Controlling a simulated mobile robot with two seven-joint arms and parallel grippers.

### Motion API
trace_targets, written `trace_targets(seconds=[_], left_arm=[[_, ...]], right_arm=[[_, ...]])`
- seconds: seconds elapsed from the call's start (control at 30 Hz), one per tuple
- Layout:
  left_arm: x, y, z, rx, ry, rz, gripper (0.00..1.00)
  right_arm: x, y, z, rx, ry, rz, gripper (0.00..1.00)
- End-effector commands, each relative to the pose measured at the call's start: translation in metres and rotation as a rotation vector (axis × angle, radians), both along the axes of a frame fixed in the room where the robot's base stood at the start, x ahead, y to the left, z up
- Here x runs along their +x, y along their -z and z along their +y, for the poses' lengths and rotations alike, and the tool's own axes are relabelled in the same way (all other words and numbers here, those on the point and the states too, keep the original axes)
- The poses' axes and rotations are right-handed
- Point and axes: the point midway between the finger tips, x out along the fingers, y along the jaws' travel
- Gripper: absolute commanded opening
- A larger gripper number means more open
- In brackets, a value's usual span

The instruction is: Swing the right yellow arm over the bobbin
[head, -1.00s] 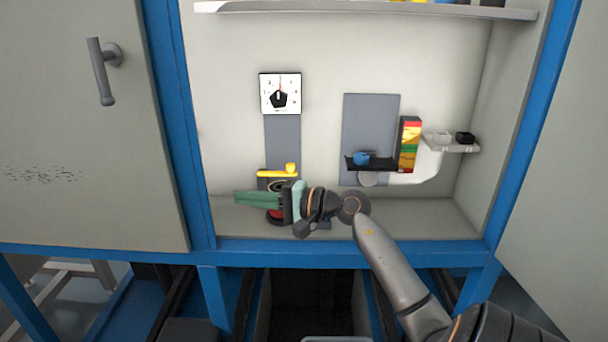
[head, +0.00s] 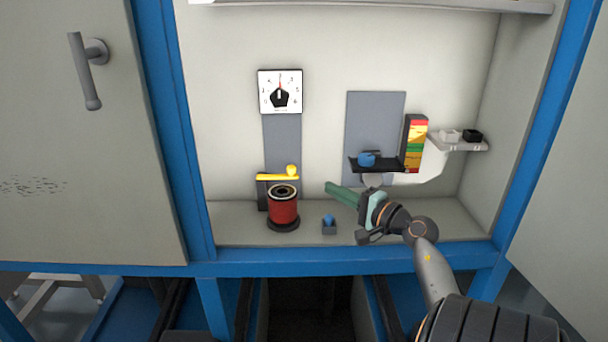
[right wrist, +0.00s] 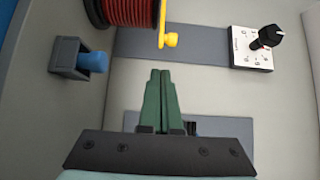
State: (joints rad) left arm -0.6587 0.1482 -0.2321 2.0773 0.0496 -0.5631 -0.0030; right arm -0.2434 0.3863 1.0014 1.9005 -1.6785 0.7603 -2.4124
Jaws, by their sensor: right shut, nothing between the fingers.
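The red bobbin (head: 283,207) stands upright on a dark round base on the cabinet floor; it also shows at the top of the right wrist view (right wrist: 128,12). A yellow arm (head: 277,176) with a round knob at its right end lies level just behind the bobbin's top; its knob end shows in the right wrist view (right wrist: 169,40). I cannot tell whether it extends over the bobbin. My right gripper (head: 328,187), with green fingers, is shut and empty, to the right of the bobbin and apart from it. My left gripper is not in view.
A small box with a blue lever (head: 328,224) stands right of the bobbin. A dial (head: 280,91) is on the back wall. A black shelf with a blue item (head: 367,159) and a coloured strip (head: 415,143) are at the right. The cabinet floor's left part is clear.

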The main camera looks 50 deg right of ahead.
Motion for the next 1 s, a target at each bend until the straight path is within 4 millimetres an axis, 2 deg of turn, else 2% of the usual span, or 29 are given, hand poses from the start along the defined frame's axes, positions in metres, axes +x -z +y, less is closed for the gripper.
trace_targets(seconds=[0.17, 0.5, 0.7, 1.0], left_arm=[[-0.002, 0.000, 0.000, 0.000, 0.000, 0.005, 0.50], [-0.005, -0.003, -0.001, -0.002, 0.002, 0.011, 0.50], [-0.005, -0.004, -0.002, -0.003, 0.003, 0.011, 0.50], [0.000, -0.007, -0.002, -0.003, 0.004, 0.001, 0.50]], right_arm=[[0.008, -0.001, -0.001, 0.002, -0.002, -0.001, 0.00], [0.062, -0.002, -0.009, 0.001, -0.001, -0.004, 0.00], [0.087, -0.001, -0.013, 0.002, -0.001, -0.002, 0.00], [0.100, 0.000, -0.014, 0.000, -0.002, 0.000, 0.00]])
